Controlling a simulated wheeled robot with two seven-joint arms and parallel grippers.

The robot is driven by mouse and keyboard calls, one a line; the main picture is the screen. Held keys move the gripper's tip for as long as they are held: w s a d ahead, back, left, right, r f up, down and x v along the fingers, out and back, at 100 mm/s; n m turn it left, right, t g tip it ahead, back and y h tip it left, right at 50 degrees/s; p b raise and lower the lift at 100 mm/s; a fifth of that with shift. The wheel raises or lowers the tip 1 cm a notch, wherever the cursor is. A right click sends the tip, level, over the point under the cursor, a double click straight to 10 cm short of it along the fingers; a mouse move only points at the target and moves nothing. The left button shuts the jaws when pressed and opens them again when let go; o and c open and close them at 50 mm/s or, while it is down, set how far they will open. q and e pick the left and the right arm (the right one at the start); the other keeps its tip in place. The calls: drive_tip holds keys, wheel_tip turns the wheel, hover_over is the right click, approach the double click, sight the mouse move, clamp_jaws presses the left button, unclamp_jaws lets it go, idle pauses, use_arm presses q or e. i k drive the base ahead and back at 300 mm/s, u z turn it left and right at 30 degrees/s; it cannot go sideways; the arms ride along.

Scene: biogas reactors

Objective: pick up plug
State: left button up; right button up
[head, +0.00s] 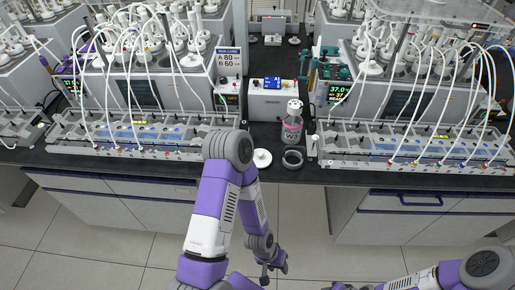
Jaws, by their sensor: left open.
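A white round piece with a raised middle (262,158), which looks like the plug, lies on the dark bench top near its front edge. A dark ring (293,158) lies just right of it, and a clear bottle with a pink label and a white top (292,128) stands behind the ring. My left gripper (274,272) is small in the picture, low in front of the bench and below its top, apart from the white piece. It is open, with nothing seen in it. My right arm enters at the lower right; its gripper is not in view.
Reactor units with racks, the left rack (140,153) and right rack (400,163), and many white tubes flank the middle. A white control box (270,105) stands behind the bottle. Drawers (400,200) line the bench front. The floor between the cabinets is clear.

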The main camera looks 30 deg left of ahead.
sight(262, 159)
drive_tip(key=k, duration=0.4)
drive_tip(key=u, duration=0.9)
drive_tip(key=i, duration=0.55)
drive_tip(key=u, duration=0.05)
